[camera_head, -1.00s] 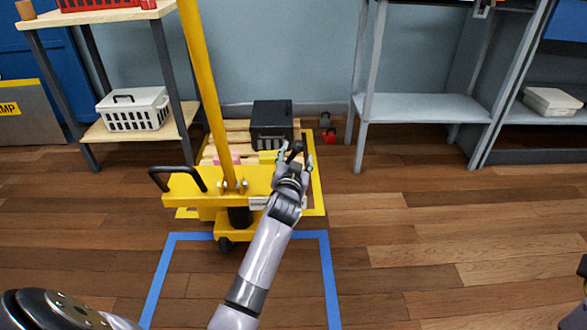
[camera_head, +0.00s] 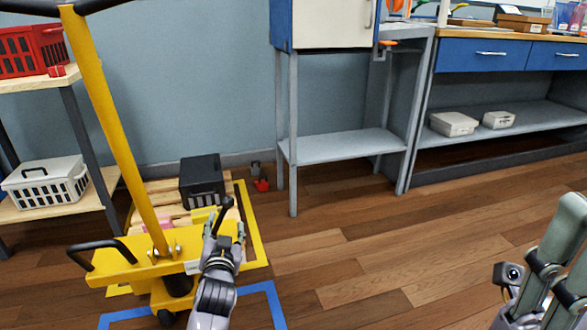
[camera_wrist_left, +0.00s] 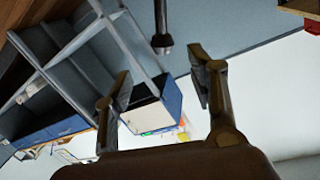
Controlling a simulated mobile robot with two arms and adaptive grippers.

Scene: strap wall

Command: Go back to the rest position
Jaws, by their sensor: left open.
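My left gripper (camera_head: 223,226) is in front of the yellow pallet jack (camera_head: 135,268) in the head view. In the left wrist view its two fingers (camera_wrist_left: 158,66) are spread apart with nothing held between them. A dark rod end (camera_wrist_left: 162,42) shows just beyond the fingers; whether it touches anything is unclear. My right gripper (camera_head: 540,275) is at the lower right edge of the head view, partly cut off, and its opening cannot be judged.
A black crate (camera_head: 202,180) sits on a wooden pallet behind the jack. A shelf with a white basket (camera_head: 47,182) stands left. A grey metal stand (camera_head: 345,146) and a workbench (camera_head: 505,55) line the wall. The wooden floor (camera_head: 380,250) in the middle right is clear.

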